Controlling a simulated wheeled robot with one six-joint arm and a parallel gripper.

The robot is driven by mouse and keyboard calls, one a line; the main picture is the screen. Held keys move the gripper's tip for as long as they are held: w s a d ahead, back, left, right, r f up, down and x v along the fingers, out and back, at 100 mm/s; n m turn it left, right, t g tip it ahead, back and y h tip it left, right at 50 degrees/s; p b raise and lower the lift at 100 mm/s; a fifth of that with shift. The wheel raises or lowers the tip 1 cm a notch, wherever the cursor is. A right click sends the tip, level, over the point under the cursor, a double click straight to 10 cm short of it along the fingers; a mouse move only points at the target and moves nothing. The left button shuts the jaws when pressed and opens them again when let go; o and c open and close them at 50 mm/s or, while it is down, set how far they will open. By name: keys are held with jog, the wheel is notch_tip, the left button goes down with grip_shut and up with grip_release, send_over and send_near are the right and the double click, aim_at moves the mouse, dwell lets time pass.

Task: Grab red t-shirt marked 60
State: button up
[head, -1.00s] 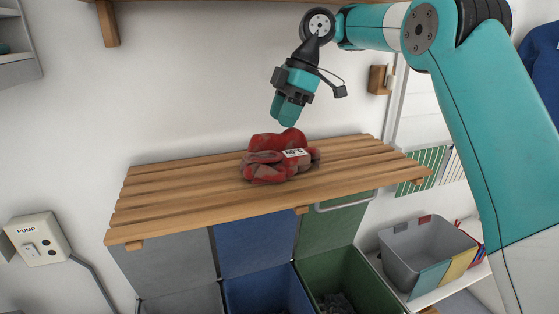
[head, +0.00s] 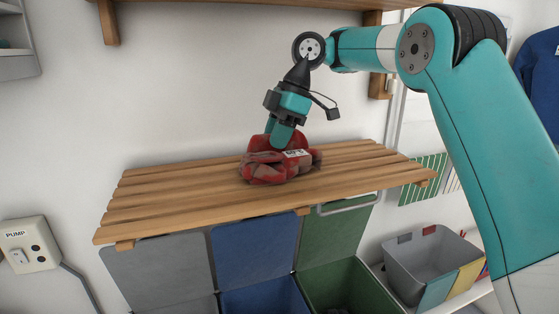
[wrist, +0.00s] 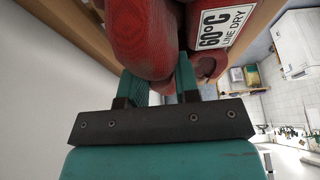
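The red t-shirt (head: 262,169) lies crumpled in a heap on the wooden slatted shelf (head: 160,209). A white label on it reads "60°C LINE DRY" in the wrist view (wrist: 222,25). My gripper (head: 281,143) points down into the top of the heap from above. In the wrist view my gripper (wrist: 160,85) has its two teal fingers apart, with a fold of red cloth between and beyond them. The fingertips are partly hidden by the cloth. I see no firm squeeze on the cloth.
Below the shelf stand grey, blue and green bins (head: 255,247) with raised lids. A grey basket (head: 430,262) stands at the lower right. A pump box (head: 29,246) is on the wall at the left. The shelf is clear on both sides of the heap.

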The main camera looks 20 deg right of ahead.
grip_shut()
